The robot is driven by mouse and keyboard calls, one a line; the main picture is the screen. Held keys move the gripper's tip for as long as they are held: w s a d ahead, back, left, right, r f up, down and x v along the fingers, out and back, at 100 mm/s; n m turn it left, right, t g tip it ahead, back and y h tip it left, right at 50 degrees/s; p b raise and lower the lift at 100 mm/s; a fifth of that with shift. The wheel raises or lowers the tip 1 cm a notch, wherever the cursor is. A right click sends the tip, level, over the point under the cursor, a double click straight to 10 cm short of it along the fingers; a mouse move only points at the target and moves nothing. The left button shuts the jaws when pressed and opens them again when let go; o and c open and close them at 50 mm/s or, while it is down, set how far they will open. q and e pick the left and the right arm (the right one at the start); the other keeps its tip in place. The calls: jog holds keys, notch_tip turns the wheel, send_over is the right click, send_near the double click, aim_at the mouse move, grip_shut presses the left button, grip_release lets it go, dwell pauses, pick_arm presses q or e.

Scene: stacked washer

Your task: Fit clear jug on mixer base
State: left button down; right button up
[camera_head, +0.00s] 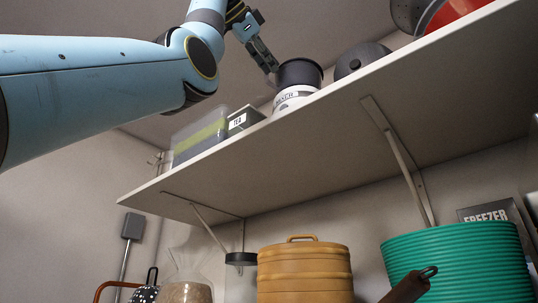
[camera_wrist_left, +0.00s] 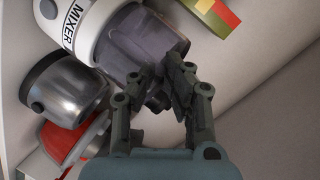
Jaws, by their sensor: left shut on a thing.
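The mixer base (camera_head: 295,98) is white with a dark "MIXER" label and stands on the high shelf. It also shows at the top left of the left wrist view (camera_wrist_left: 98,28). The jug (camera_head: 300,73), dark grey and see-through, is in line with the base, directly above it in the head view; the jug also shows in the left wrist view (camera_wrist_left: 140,48). I cannot tell whether it is fully seated. My left gripper (camera_head: 272,66) is shut on the jug at its handle side; its fingers (camera_wrist_left: 176,78) hide most of the grip. My right gripper is out of view.
On the shelf (camera_head: 300,150), a tea box (camera_head: 243,120) and a clear container (camera_head: 200,138) stand left of the mixer. A dark rounded pot (camera_head: 362,58) and a red item (camera_head: 455,12) stand right. Below are a tan canister (camera_head: 304,270) and a green ribbed container (camera_head: 455,262).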

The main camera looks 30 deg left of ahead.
pick_arm(q)
jog(key=c, duration=1.3)
grip_release()
jog(key=shift+s, duration=0.1)
jog(key=v, duration=0.7)
jog(key=shift+s+r, duration=0.1)
jog(key=shift+s, duration=0.1)
jog(key=shift+w, duration=0.1)
